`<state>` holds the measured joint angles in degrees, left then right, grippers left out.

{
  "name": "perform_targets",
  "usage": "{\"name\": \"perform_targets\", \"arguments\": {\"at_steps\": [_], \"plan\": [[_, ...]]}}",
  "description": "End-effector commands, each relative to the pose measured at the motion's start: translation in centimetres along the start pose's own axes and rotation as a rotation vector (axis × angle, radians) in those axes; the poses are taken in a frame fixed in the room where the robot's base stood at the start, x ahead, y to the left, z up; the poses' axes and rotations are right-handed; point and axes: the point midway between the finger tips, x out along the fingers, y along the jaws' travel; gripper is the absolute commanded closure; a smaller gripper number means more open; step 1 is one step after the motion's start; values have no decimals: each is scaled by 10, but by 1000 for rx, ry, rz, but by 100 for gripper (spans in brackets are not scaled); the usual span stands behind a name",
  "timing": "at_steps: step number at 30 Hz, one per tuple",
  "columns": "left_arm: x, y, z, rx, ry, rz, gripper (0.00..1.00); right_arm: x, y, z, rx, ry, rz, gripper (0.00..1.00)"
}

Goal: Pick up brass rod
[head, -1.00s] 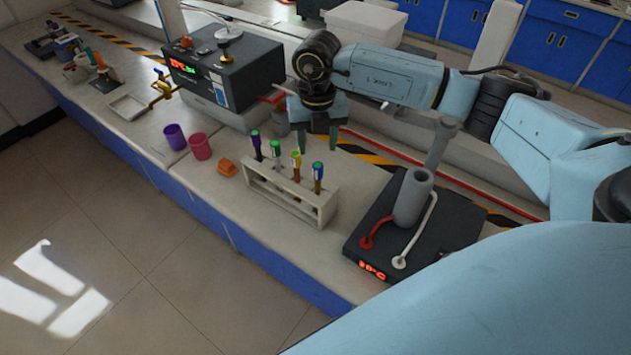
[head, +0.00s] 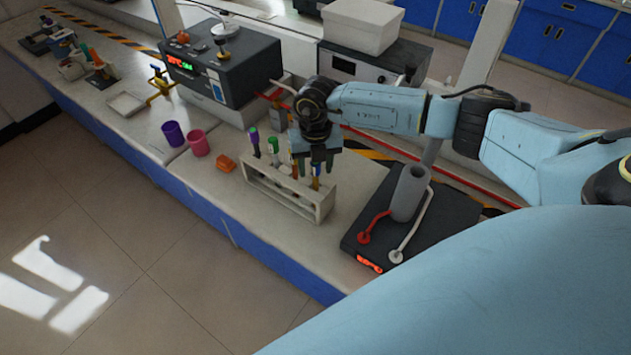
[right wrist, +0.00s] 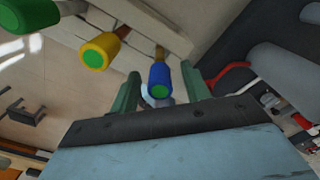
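Several rods or tubes with coloured handles stand in a cream rack (head: 290,193). In the head view my right gripper (head: 315,167) is over the rack's right end, pointing down, and hides part of the handles there. In the right wrist view its green fingers (right wrist: 162,88) are apart, with a blue handle with a green end (right wrist: 160,80) between them. A brownish, brass-like shaft (right wrist: 160,52) shows beyond this handle. I cannot tell whether the fingers touch it. A yellow handle with a green end (right wrist: 100,50) is beside it, left of the fingers. My left gripper is not in view.
A dark hotplate (head: 428,232) with a grey cylinder (head: 410,192) stands right of the rack. An orange object (head: 224,163), a pink cup (head: 199,142) and a purple cup (head: 173,133) stand left. A black instrument (head: 222,70) is behind. Bench space in front of the rack is clear.

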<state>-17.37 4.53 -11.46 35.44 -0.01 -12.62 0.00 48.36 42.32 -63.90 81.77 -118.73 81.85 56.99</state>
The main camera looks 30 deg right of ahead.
Motion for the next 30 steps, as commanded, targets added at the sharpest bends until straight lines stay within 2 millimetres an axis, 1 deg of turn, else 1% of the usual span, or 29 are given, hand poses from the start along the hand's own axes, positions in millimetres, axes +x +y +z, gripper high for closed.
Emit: {"name": "perform_targets", "arguments": {"at_steps": [1,10,18,22,26,30], "plan": [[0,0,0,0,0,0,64,0,0,0,0,0,0,60],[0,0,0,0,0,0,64,-1,0,0,1,0,0,100],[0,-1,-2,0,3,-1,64,-2,0,1,1,-2,2,100],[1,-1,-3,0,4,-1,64,-7,0,1,1,-3,3,100],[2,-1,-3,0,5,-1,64,-19,0,2,2,-3,3,100],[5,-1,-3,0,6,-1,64,-42,0,2,0,-5,3,100]]}}
